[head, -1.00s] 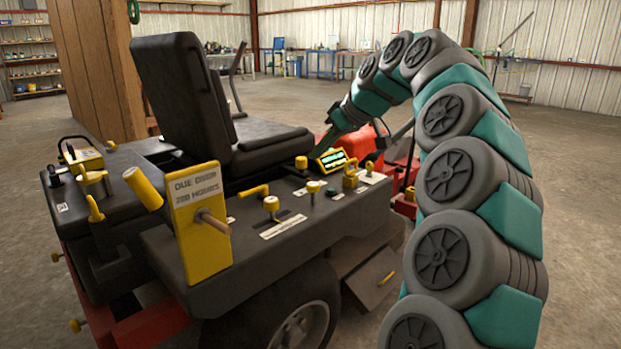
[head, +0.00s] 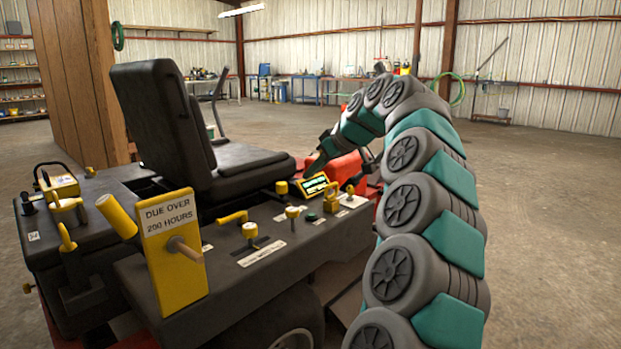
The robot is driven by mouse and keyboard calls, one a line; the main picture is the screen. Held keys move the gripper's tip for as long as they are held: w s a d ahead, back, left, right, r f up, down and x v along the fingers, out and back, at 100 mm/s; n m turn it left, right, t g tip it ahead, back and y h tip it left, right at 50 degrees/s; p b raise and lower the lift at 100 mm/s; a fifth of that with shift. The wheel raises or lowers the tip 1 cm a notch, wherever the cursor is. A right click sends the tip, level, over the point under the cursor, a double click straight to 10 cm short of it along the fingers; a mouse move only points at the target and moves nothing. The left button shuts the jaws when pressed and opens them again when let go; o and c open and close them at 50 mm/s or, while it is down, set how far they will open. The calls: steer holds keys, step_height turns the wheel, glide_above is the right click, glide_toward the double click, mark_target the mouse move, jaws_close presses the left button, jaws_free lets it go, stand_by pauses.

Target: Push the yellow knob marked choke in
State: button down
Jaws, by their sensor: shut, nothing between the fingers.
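Several yellow knobs and levers stand on the dark right-hand console (head: 150,262) of a ride-on machine. They include a round knob on a stem (head: 250,231), a second one further along (head: 292,212), a short knob by the seat (head: 281,187) and one at the far end (head: 350,189). The labels are too small to read, so I cannot tell which knob is marked choke. My gripper (head: 312,169) is small and dark at the end of my arched arm. It is shut and empty, pointing down near the lit display (head: 313,185); I cannot tell whether it touches anything.
A black seat (head: 175,120) stands left of the console. A yellow plate reading "DUE OVER 200 HOURS" (head: 172,250) rises at the near end, with a yellow lever (head: 117,215) beside it. Open concrete floor (head: 550,220) lies to the right; workbenches are far behind.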

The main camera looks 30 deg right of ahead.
glide_above(297, 211)
step_height(297, 211, down, 5)
step_height(297, 211, down, 3)
steer(key=shift+a+r, duration=0.1)
steer(key=shift+f, duration=0.8)
steer(key=shift+f+b, duration=0.85)
steer(key=shift+f, duration=0.7)
